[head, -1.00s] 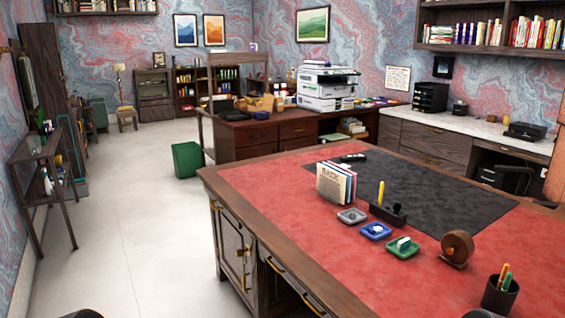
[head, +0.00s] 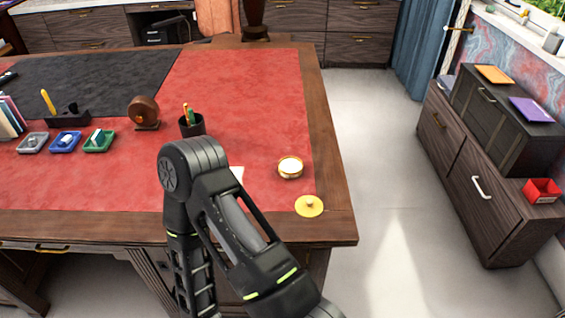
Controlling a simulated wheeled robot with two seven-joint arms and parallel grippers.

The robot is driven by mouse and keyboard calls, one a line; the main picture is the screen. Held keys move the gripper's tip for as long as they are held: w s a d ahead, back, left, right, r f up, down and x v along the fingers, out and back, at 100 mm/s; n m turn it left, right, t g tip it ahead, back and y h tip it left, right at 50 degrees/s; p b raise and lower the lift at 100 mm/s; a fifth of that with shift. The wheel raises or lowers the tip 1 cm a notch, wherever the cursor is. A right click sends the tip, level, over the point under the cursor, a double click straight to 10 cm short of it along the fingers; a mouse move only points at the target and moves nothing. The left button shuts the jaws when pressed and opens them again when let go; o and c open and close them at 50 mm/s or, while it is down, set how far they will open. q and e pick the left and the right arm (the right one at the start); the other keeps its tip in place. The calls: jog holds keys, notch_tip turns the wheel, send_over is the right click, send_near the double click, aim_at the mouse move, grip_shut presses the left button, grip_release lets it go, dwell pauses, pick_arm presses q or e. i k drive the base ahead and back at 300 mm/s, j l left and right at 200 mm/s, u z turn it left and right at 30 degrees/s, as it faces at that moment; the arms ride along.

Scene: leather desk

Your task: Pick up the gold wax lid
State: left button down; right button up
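The gold wax lid (head: 312,208) is a flat yellow-gold disc with a small knob on top. It lies at the desk's near right corner, by the wooden border. A round gold pot with white wax (head: 290,166) stands open just behind it on the red leather. One of my black arms rises from the bottom of the head view, bends left of the lid and goes down again. Neither gripper shows in the view. Nothing is touching the lid.
A dark pen cup (head: 192,125), a brown round tape dispenser (head: 144,111) and small colored trays stand to the left on the desk. A white paper (head: 237,173) is partly hidden behind my arm. Dark cabinets (head: 480,180) stand at right, across open floor.

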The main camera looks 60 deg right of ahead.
aim_at(309, 206)
jog(key=z, duration=2)
